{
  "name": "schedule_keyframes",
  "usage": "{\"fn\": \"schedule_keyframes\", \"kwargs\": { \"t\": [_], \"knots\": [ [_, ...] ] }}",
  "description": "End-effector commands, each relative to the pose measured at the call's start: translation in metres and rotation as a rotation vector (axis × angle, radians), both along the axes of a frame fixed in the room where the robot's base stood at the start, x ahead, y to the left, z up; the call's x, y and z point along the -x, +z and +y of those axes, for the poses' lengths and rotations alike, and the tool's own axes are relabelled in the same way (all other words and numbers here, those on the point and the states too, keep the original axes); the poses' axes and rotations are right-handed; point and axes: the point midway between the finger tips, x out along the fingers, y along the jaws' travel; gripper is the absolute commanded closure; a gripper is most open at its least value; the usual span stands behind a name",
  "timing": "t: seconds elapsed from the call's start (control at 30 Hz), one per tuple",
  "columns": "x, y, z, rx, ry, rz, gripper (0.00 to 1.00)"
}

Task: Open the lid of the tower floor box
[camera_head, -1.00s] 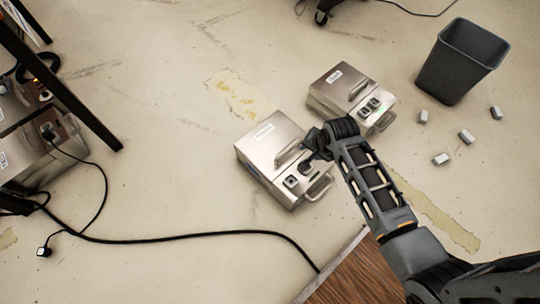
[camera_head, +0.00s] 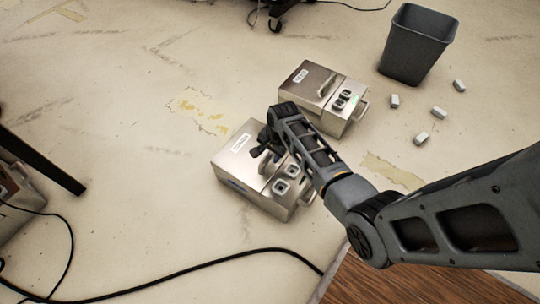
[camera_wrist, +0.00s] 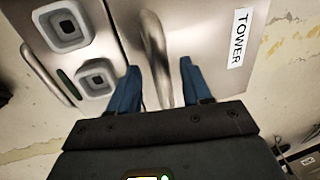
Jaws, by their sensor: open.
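The tower floor box (camera_head: 232,166) is a silver metal box on the floor, with a white label and two square sockets. In the wrist view its label reads TOWER (camera_wrist: 239,38), and the lid is shut flat. The lid's curved bar handle (camera_wrist: 156,55) passes between the two blue fingers of my gripper (camera_wrist: 160,88), one finger on each side. The fingers are open, and I cannot tell whether either touches the bar. In the head view my gripper (camera_head: 263,150) is over the lid and hides most of the handle.
A second, similar floor box (camera_head: 306,82) with a small green light stands just behind, to the right. A dark bin (camera_head: 416,45) and several small grey blocks (camera_head: 422,138) are beyond it. A black cable (camera_head: 190,278) crosses the floor in front, near a wooden surface (camera_head: 375,285).

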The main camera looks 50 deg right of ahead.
Motion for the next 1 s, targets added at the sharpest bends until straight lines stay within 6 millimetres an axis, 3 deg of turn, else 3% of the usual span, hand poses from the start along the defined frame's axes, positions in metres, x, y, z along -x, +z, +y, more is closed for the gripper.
{"fn": "schedule_keyframes", "kwargs": {
  "t": [0.33,0.83,1.0],
  "knots": [
    [-0.0008,-0.0042,0.0001,0.0,0.001,0.0,0.52],
    [-0.0007,-0.0041,0.0001,0.0,0.001,0.0,0.99],
    [-0.0005,-0.0043,0.0001,0.0,0.001,0.001,1.0]
  ]
}}
